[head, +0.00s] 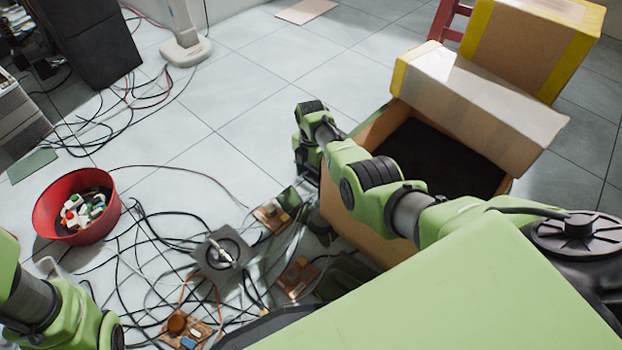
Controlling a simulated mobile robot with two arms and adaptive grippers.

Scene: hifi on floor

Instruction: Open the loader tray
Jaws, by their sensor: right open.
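No loader tray can be made out for certain. A grey square unit with a round part (220,252) lies among cables on the floor; I cannot tell whether it is the loader. My right arm reaches over the cardboard box, and its gripper (306,213) points down just right of that unit, apart from it. The right gripper is open, small and partly lost against dark parts. My left arm shows at the lower left corner; its gripper is out of view.
A red bowl (78,207) of small parts stands left. Circuit boards (190,328) and tangled cables cover the floor centre. An open cardboard box (350,227) stands right, a second box (530,45) behind. A grey appliance (18,118) and dark cabinet (90,45) stand upper left. Bare tiles lie behind.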

